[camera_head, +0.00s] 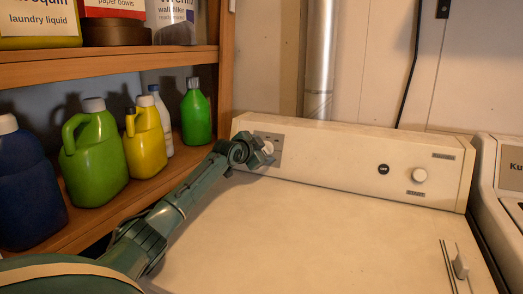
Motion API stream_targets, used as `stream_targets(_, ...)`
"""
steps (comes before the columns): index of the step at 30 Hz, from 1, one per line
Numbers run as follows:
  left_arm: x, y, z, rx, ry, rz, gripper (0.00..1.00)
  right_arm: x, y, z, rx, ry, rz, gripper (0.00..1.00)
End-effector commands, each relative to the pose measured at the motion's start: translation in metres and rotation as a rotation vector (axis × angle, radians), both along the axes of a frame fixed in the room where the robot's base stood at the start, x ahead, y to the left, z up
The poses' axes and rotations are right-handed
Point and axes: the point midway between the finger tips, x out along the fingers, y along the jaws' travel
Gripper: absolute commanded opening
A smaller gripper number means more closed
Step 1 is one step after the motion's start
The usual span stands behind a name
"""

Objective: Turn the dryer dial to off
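The dryer (330,225) is a cream-white machine with a raised control panel (335,165) along its back. A white dial (267,147) sits on a dark plate (276,141) at the left end of this panel. A second white round knob (419,175) is at the panel's right end, with a black button (383,169) left of it. My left gripper (265,155) is at the left dial, and its fingers partly cover it. I cannot tell whether they touch or grip it. The dial's pointer and setting are too small to read. My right gripper is not in view.
A wooden shelf (140,197) on the left holds several bottles, including a green jug (93,158) and a yellow jug (146,140), near my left arm. A metal pipe (319,60) rises behind the dryer. Another machine (503,180) stands at the right. The dryer's top is mostly clear.

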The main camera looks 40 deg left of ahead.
Motion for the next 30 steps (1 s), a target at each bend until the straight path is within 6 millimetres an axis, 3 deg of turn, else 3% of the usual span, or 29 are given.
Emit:
stream_targets(15,0.0,0.0,0.0,0.0,0.001,0.001,0.25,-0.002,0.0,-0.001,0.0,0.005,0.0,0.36)
stream_targets(30,0.0,-0.001,0.002,-0.134,-0.038,0.052,0.25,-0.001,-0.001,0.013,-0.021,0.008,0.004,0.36)
